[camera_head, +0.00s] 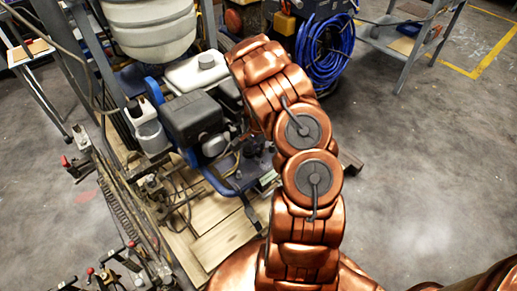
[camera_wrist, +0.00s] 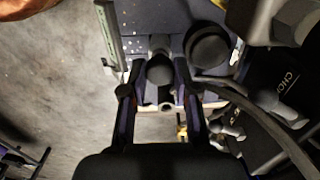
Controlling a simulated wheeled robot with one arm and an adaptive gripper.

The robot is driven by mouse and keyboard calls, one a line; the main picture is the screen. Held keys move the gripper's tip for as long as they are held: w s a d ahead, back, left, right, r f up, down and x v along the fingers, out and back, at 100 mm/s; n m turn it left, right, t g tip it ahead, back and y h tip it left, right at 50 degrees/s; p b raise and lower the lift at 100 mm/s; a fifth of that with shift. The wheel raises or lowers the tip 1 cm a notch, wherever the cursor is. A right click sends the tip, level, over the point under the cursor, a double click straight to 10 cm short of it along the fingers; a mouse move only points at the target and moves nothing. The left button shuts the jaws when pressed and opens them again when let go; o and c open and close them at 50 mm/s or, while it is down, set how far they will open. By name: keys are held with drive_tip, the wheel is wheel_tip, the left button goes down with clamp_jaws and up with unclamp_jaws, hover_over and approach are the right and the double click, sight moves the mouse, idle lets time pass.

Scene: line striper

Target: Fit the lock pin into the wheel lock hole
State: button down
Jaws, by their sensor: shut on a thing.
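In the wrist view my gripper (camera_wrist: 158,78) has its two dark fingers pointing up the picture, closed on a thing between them. A dark grey rounded knob with a short stem (camera_wrist: 160,68) shows between the fingertips; it looks like the head of the lock pin, but its lower end is hidden. The wheel and its lock hole cannot be made out in either view. In the head view my copper arm hides my gripper and whatever it holds.
The striper's engine (camera_head: 193,118) and white tank (camera_head: 196,72) stand left of my arm, above a wooden pallet (camera_head: 222,232). In the wrist view a black round part (camera_wrist: 207,47) and a dark hose (camera_wrist: 262,115) lie close right of the fingers. Open floor (camera_head: 430,150) is at right.

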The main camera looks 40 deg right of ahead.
drive_tip(key=shift+f, duration=0.35)
drive_tip(key=c, duration=0.8)
unclamp_jaws()
drive_tip(key=shift+o, duration=0.4)
drive_tip(key=shift+o, duration=1.3)
drive_tip(key=shift+r, duration=0.1)
drive_tip(key=shift+r+p, duration=0.45)
drive_tip(key=shift+r, duration=2.95)
